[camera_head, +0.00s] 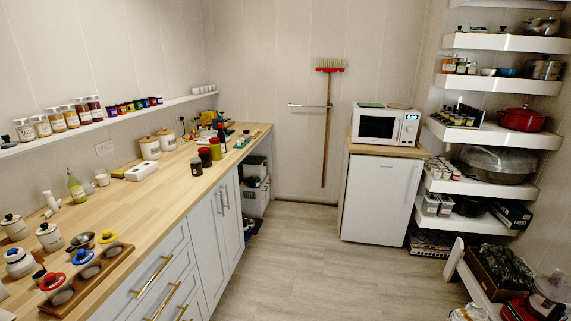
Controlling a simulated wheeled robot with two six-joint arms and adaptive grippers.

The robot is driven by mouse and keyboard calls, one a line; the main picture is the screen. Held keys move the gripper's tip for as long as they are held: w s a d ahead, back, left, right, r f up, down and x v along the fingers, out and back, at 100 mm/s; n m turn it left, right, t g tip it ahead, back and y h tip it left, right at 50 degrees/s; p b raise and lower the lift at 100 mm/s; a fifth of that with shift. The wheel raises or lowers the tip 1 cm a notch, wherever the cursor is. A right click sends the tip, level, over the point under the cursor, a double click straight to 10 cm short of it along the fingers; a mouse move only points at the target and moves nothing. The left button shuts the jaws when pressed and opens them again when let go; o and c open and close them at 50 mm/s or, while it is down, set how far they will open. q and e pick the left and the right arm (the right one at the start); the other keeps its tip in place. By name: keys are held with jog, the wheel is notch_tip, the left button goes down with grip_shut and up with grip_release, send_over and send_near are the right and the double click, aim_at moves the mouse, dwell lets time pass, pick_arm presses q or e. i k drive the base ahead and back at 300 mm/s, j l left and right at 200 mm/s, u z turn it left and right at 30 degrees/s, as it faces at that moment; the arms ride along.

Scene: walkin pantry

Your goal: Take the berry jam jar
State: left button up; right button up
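I cannot tell which jar is the berry jam jar; labels are too small to read. On the wooden counter, a dark jar (196,167) stands near the front edge, with a red-and-dark jar (205,157) and a red-and-green jar (215,149) just behind it. Several small jars with coloured lids (135,105) line the wall shelf at left, beside larger spice jars (70,117). More small jars (461,115) stand in a dark rack on the right shelves. Neither of my grippers is in view.
The long counter (150,200) runs along the left wall, with canisters (50,237) and a wooden tray (112,253) at its near end. A microwave (378,124) sits on a small white fridge (378,195) at the back.

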aim_at(205, 153)
jog(key=i+u, duration=0.2)
jog(key=i, duration=0.35)
jog(key=i+l+u, duration=0.15)
jog(key=i, duration=0.4)
jog(key=i+l+u, duration=0.2)
jog(key=i, duration=0.3)
jog(key=i+l+u, duration=0.15)
jog(key=i+l, duration=0.2)
jog(key=i, duration=0.15)
jog(key=i+l+u, duration=0.2)
jog(key=u, duration=0.25)
jog(key=i+l+u, duration=0.6)
jog(key=l+u, duration=0.15)
jog(key=u, duration=0.15)
jog(key=i+l+u, duration=0.1)
jog(key=l+u, duration=0.8)
jog(key=i+l, duration=0.05)
